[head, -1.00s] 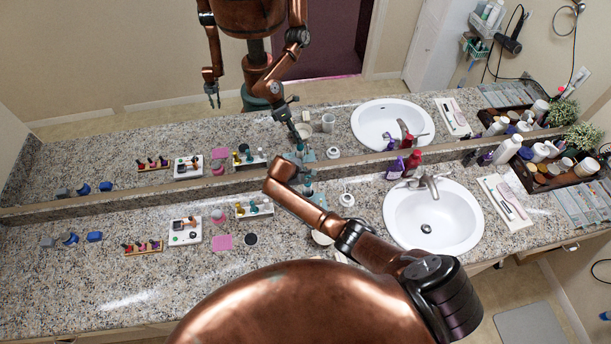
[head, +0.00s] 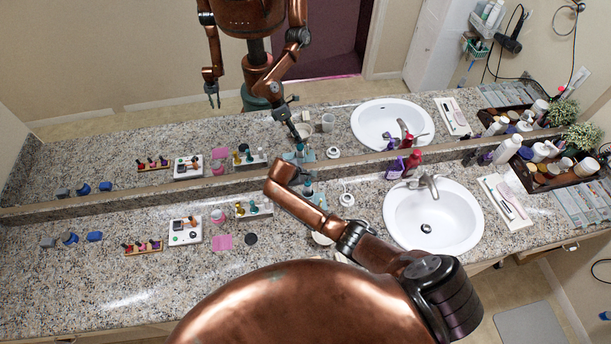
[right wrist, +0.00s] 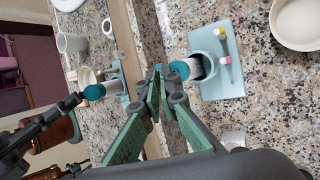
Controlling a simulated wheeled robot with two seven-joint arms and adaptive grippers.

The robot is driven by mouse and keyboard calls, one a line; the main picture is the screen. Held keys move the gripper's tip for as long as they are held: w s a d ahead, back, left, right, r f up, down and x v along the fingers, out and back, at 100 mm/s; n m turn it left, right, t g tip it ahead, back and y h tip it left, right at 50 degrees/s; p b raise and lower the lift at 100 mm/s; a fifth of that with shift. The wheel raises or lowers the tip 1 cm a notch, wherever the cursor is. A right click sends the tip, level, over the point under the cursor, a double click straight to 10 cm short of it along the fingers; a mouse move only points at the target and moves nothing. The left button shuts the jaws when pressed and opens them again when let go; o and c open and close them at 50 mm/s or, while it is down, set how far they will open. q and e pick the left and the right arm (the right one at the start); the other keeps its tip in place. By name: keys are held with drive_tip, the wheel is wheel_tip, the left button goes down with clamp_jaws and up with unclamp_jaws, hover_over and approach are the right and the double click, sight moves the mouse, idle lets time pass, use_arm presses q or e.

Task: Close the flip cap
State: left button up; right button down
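A small white bottle (right wrist: 197,68) with a teal cap (right wrist: 180,68) stands in a grey cup on a pale blue tray (right wrist: 233,85) in the right wrist view. Whether the cap's lid is up is too small to tell. In the head view the bottle's teal top (head: 308,187) shows just beside my right wrist. My right gripper (right wrist: 161,74) has its green-padded fingers brought together at the tips, empty, close beside the cap; contact is unclear. My left gripper shows only as a mirror reflection (head: 213,97), hanging away from the counter with its fingers apart.
Yellow and pink small items stand on the same tray. A round cream dish (right wrist: 298,22) lies nearby. The mirror (head: 100,155) rises close behind the tray. A sink (head: 433,217) with red and purple bottles is to the right; nail polishes (head: 143,248) are to the left.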

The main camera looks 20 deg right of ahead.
drive_tip(key=s+f+t+h+b, duration=0.1)
drive_tip(key=t+b, duration=0.1)
drive_tip(key=b, duration=0.1)
drive_tip(key=s+f+m+t+h+b, duration=0.1)
drive_tip(key=t+b, duration=0.1)
drive_tip(key=b, duration=0.1)
drive_tip(key=s+a+f+t+b, duration=0.1)
drive_tip(key=f+t+b, duration=0.1)
drive_tip(key=b, duration=0.1)
drive_tip(key=shift+s+m+t+h, duration=0.25)
drive_tip(key=shift+m+t+h, duration=0.15)
drive_tip(key=shift+s+f+m+t+h+b, duration=0.15)
drive_tip(key=shift+f+m+t+h+b, duration=0.45)
drive_tip(key=shift+b, duration=1.95)
drive_tip(key=shift+s+f+t+h+b, duration=0.2)
drive_tip(key=shift+t+b, duration=0.65)
drive_tip(key=shift+b, duration=1.75)
drive_tip(key=shift+s+f+m+t+h+b, duration=0.1)
drive_tip(key=shift+f+m+t+h+b, duration=0.4)
drive_tip(key=shift+b, duration=2.05)
drive_tip(key=c, duration=2.6)
unclamp_jaws()
drive_tip(key=shift+w+r+t, duration=0.1)
drive_tip(key=shift+r+t, duration=0.15)
drive_tip(key=shift+c, duration=0.2)
drive_tip(key=o, duration=0.5)
drive_tip(key=shift+c, duration=0.2)
drive_tip(key=v, duration=1.2)
